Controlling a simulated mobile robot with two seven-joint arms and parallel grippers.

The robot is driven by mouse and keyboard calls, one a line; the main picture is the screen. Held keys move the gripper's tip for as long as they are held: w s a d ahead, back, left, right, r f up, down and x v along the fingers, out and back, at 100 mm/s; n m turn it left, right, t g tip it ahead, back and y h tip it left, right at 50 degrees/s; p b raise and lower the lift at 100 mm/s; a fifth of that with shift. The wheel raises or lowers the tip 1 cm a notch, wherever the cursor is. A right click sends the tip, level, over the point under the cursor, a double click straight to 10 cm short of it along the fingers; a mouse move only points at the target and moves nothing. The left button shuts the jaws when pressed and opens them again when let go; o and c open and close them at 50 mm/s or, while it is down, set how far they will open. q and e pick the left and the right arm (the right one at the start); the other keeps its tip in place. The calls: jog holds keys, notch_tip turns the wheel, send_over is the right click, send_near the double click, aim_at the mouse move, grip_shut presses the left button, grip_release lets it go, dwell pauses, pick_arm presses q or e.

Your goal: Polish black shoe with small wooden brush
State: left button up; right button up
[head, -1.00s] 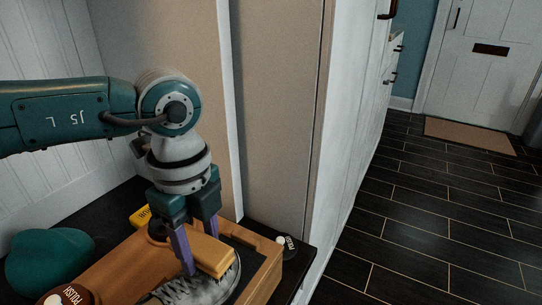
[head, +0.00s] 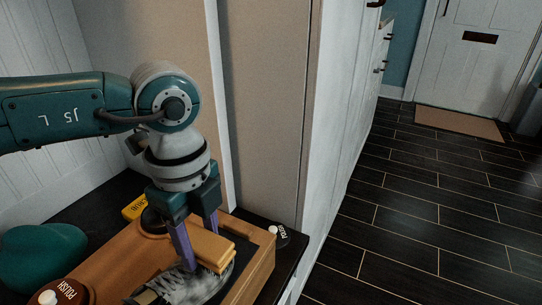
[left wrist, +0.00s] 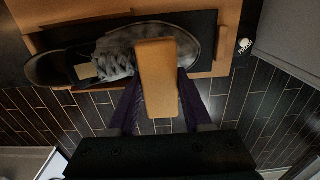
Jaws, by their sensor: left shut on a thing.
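My left gripper (head: 203,249) is shut on a small wooden brush (head: 216,246), one finger on each side of it. The brush also shows in the left wrist view (left wrist: 157,78), lying crosswise over the front part of the shoe. Its pale bristles face down at the toe; I cannot tell whether they touch. The shoe (head: 187,287) looks dark with a greyish, dusty, laced upper, and shows from above in the left wrist view (left wrist: 120,44). It lies in a wooden box or tray (head: 262,272). My right gripper is not in view.
A cabinet wall rises close behind; floor is open to the right.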

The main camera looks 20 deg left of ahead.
pick_arm(q)
jog(key=shift+w+a+r, duration=0.15)
jog(key=shift+a, duration=1.65)
jog(key=shift+f, duration=0.2)
jog(key=shift+d, duration=0.15)
jog(key=shift+d+r+p, duration=0.2)
jog(key=shift+d+p, duration=0.4)
jog(key=shift+d, duration=1.1)
jog(key=shift+f, duration=0.2)
jog(key=shift+a, duration=0.2)
